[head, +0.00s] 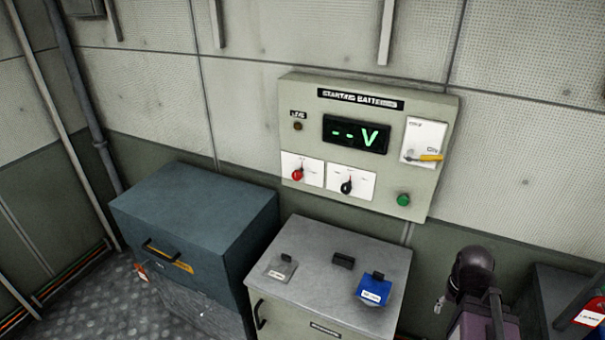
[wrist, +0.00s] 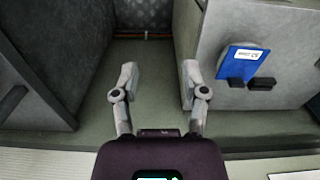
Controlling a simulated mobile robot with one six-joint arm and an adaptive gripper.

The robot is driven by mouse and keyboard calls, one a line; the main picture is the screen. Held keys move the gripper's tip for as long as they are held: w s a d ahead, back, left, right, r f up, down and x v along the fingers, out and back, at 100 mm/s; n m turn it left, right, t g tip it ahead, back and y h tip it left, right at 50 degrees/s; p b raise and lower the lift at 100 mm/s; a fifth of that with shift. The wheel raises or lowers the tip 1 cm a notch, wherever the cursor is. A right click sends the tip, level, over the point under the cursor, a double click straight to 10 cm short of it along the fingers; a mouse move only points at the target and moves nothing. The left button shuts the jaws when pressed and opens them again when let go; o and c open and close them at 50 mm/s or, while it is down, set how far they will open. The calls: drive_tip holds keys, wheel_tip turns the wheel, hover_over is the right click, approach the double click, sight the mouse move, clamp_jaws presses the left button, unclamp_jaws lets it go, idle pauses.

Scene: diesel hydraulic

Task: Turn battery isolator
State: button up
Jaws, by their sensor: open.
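The starting batteries panel (head: 366,138) is mounted on the wall in the head view. It carries a red rotary knob (head: 298,174) on a white plate at lower left and a black rotary knob (head: 347,187) beside it. A white box with a yellow lever (head: 430,158) sits at its right side, the lever lying about level. The small labels are unreadable, so I cannot tell which control is the isolator. My gripper (wrist: 159,78) is open and empty in the wrist view, pointing between two cabinets, away from the panel controls.
Below the panel, a grey cabinet (head: 340,252) carries a blue tagged item (head: 374,289), a grey tagged item (head: 281,267) and a black block (head: 343,261). A dark blue chest (head: 196,207) stands left. The panel has a display (head: 356,134) and a green button (head: 403,200).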

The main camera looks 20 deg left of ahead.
drive_tip(key=shift+a, duration=0.15)
drive_tip(key=o, duration=0.4)
drive_tip(key=shift+w, duration=0.15)
drive_tip(key=w+a+r+n+t+h+b, duration=0.1)
drive_tip(key=w+a+n+t+h+b, duration=0.6)
drive_tip(key=w+a+n, duration=1.15)
drive_tip(key=s+a+r+n+t+y+b, duration=0.1)
drive_tip(key=a+r+n+t+y, duration=0.1)
drive_tip(key=a, duration=0.9)
drive_tip(key=s+a+r+n+t+y+b, duration=0.1)
drive_tip(key=a+n+t, duration=0.4)
drive_tip(key=a, duration=0.7)
drive_tip(key=s+a+r+n+t+y+b, duration=0.1)
drive_tip(key=a+r+n+t+y, duration=0.1)
drive_tip(key=a+r+n+t, duration=0.2)
drive_tip(key=shift+a+r+n+y, duration=0.15)
drive_tip(key=shift+a+n, duration=0.45)
drive_tip(key=shift+a, duration=0.75)
drive_tip(key=shift+a+r+n+y, duration=0.1)
drive_tip(key=shift+a+n, duration=0.45)
drive_tip(key=shift+a, duration=0.85)
drive_tip(key=shift+a+r+n+y, duration=0.15)
drive_tip(key=shift+a+n, duration=0.45)
drive_tip(key=shift+a, duration=0.75)
drive_tip(key=shift+w+f, duration=0.1)
drive_tip(key=shift+w, duration=0.05)
